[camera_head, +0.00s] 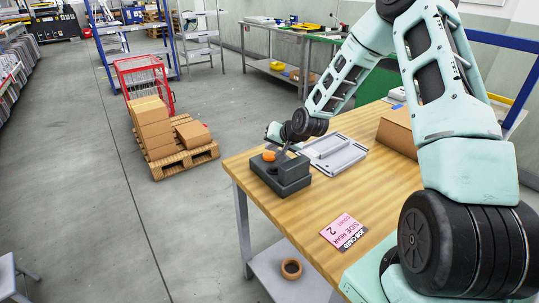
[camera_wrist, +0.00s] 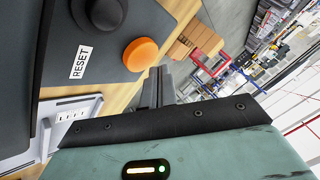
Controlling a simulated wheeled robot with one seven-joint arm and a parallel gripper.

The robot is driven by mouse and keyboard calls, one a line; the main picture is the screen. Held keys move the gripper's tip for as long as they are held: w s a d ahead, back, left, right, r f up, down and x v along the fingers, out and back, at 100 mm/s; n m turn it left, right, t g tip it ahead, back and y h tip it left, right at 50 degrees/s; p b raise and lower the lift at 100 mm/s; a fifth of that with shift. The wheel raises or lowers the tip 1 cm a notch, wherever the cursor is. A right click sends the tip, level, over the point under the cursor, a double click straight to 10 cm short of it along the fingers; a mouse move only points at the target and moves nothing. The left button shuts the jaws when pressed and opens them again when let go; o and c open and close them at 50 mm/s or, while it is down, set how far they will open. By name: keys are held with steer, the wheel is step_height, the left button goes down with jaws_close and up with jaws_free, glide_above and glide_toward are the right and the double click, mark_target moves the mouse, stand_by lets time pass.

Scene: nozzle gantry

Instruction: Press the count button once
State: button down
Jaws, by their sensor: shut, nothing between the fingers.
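A dark grey button box (camera_head: 285,182) stands on the wooden table near its left corner. An orange button (camera_head: 269,156) is on top of the box; it also shows in the wrist view (camera_wrist: 141,54). A black round button (camera_wrist: 106,14) sits beside it in the wrist view, near a white label reading RESET (camera_wrist: 81,62). No label reading count can be made out. My gripper (camera_wrist: 158,84) is shut and empty, its fingers close to the orange button. In the head view my gripper (camera_head: 283,153) is over the box; contact cannot be told.
A grey tray (camera_head: 335,156) lies behind the box and a cardboard box (camera_head: 398,132) stands farther right. A pink and black job card (camera_head: 344,231) lies in front, reading SIDE REAR and 2. The table between box and card is clear.

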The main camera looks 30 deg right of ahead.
mark_target(270, 155)
steer(key=shift+f, duration=0.15)
steer(key=shift+f, duration=0.3)
steer(key=shift+f+b, duration=0.45)
steer(key=shift+b, duration=0.1)
stand_by(0.8)
steer(key=shift+s+f+b, duration=0.3)
steer(key=shift+f, duration=0.3)
stand_by(0.4)
steer(key=shift+r, duration=0.1)
steer(key=shift+r+p, duration=0.8)
steer(key=shift+r, duration=0.15)
steer(key=shift+w+r, duration=0.1)
steer(key=shift+r, duration=0.05)
